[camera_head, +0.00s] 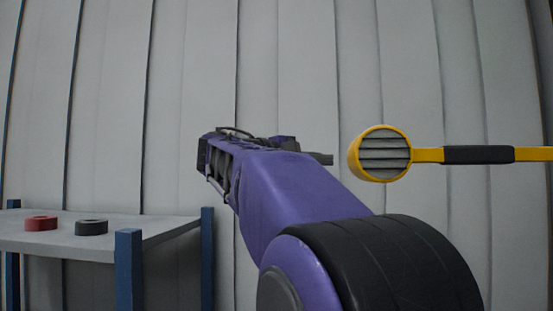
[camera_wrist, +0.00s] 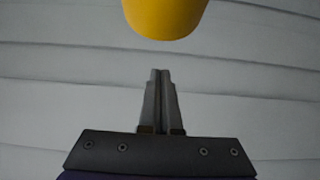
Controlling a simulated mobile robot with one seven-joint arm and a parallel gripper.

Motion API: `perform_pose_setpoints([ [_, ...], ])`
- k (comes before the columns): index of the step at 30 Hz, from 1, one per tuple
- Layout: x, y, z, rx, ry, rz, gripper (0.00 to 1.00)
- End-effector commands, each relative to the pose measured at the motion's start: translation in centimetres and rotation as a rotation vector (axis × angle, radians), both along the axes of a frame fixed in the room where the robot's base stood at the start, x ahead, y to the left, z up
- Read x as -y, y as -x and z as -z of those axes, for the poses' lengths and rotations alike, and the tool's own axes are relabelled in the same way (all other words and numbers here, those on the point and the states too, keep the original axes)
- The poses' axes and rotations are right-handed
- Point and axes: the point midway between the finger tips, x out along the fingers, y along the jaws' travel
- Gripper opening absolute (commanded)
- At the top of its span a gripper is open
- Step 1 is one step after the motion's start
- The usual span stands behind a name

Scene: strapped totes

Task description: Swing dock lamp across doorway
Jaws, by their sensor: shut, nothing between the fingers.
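The dock lamp (camera_head: 385,154) has a round yellow head with a grey slatted face. It sits on a yellow arm (camera_head: 527,154) with a black sleeve (camera_head: 478,155), which runs out of the right edge of the head view. My gripper (camera_head: 327,159) is left of the lamp head and apart from it in that picture, mostly behind my purple arm. In the wrist view my gripper (camera_wrist: 160,74) is shut with its fingers together and empty. The yellow lamp head (camera_wrist: 165,14) shows beyond the fingertips at the top, with a gap between. The lamp's mount is out of view.
A grey table (camera_head: 165,228) with blue posts stands at the lower left, holding a red tape roll (camera_head: 41,223) and a black tape roll (camera_head: 91,227). A pale ribbed wall (camera_head: 290,70) fills the background. The space around the lamp head looks clear.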

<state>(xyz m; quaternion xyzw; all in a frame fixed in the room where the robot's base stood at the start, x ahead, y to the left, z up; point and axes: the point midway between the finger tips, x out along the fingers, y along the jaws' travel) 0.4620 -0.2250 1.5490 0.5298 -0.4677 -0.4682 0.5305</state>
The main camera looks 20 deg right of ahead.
Motion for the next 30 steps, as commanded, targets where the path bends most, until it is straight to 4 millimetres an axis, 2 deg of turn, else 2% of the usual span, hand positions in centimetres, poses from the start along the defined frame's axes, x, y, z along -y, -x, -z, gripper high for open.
perform_pose_setpoints([
  [1,1.3,-0.1,-0.1,-0.001,0.000,0.005,0.00],
  [7,5.4,-0.6,-0.1,0.001,0.000,0.004,0.00],
  [9,4.2,0.6,0.0,0.003,-0.001,-0.003,0.00],
  [15,3.1,2.4,0.0,0.002,-0.001,-0.001,0.00],
  [30,2.8,2.8,0.0,0.001,0.000,-0.001,0.00],
])
